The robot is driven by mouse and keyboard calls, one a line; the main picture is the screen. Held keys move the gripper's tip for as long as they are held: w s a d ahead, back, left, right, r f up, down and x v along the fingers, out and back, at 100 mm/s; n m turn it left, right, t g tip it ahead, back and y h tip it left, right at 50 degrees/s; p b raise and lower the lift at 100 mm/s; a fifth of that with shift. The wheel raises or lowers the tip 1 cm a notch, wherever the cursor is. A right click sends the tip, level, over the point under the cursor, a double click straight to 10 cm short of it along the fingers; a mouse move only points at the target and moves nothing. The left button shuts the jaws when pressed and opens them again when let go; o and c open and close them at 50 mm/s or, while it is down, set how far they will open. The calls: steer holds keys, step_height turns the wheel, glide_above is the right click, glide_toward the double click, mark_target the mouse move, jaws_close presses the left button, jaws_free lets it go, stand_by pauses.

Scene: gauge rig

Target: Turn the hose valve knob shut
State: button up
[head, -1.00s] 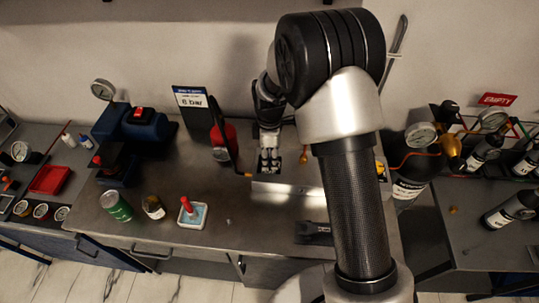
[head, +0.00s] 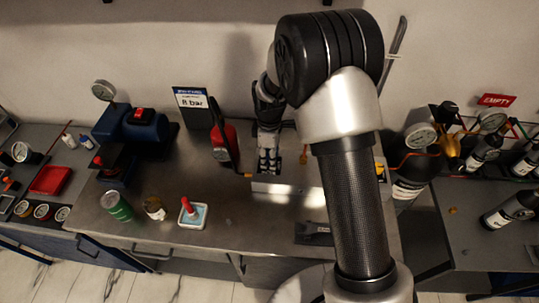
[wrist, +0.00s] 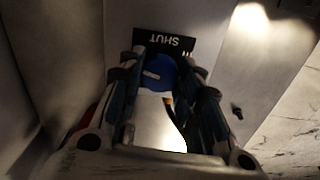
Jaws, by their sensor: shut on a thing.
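In the wrist view the blue knob (wrist: 157,72) sits between the two fingertips of my gripper (wrist: 158,74). The fingers are closed on its sides. A short white mark shows on the knob's face, lying nearly level in the picture. A black label (wrist: 170,41) reading SHUT, upside down, is just beyond the knob. In the head view my gripper (head: 268,163) points down behind a grey metal panel (head: 290,192). The knob cannot be made out there.
A red extinguisher-like body (head: 221,143) with a dark lever stands close left of my gripper. A blue pump (head: 140,125), green can (head: 116,206) and white tray (head: 193,215) stand further left. A dark cylinder (head: 408,180) and gauges are at the right.

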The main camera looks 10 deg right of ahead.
steer(key=m, duration=0.4)
steer(key=shift+p, duration=0.3)
steer(key=m, duration=0.7)
steer(key=shift+m+p, duration=0.3)
steer(key=shift+p, duration=0.05)
steer(key=shift+m, duration=1.8)
steer(key=o, duration=1.1)
